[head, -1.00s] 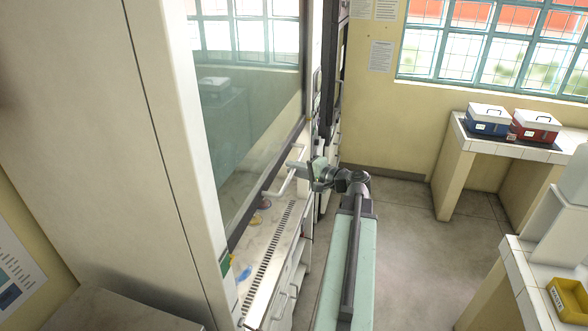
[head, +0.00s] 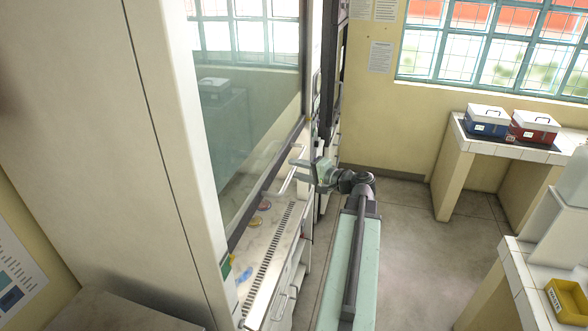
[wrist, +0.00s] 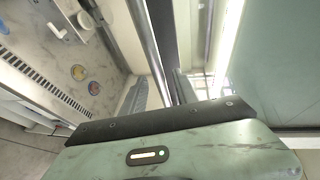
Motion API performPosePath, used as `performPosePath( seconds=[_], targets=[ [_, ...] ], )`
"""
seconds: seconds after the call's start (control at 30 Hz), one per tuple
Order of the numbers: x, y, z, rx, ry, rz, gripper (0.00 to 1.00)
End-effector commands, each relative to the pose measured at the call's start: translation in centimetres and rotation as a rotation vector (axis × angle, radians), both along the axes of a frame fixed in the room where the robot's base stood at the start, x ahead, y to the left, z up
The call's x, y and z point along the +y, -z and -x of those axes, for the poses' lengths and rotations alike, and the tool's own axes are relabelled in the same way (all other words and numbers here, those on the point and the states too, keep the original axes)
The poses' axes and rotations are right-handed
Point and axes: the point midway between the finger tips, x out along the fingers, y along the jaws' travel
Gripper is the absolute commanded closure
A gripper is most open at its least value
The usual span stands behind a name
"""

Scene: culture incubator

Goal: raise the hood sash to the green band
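The hood sash (head: 235,130) is a glass pane with a dark frame, low over the work surface; it also shows in the wrist view (wrist: 275,70). Its pale bar handle (head: 285,182) stands out from the bottom rail. My gripper (head: 300,175) is at the handle's far end, with its fingers apart. In the wrist view, the metal handle bar (wrist: 148,45) runs between the two fingers (wrist: 160,92), with no clear grip on it. A small green and yellow mark (head: 225,266) is low on the hood's front post; I cannot tell if it is the green band.
Inside the hood, small round dishes (wrist: 78,72) and a blue item (head: 244,275) lie on the work surface. A slotted grille (head: 268,255) runs along its front edge. A bench (head: 470,150) with blue and red boxes is at right. The floor (head: 420,230) between is clear.

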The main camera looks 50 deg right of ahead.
Motion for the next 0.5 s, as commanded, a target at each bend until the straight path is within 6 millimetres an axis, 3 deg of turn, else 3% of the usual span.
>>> performPosePath(
  seconds=[0.23, 0.5],
  targets=[
    [-0.3, -1.0, 4.8, 0.0, 0.003, 0.001, 0.64],
    [-0.5, -1.2, 6.2, 0.0, 0.0, 0.0, 0.64]
  ],
)
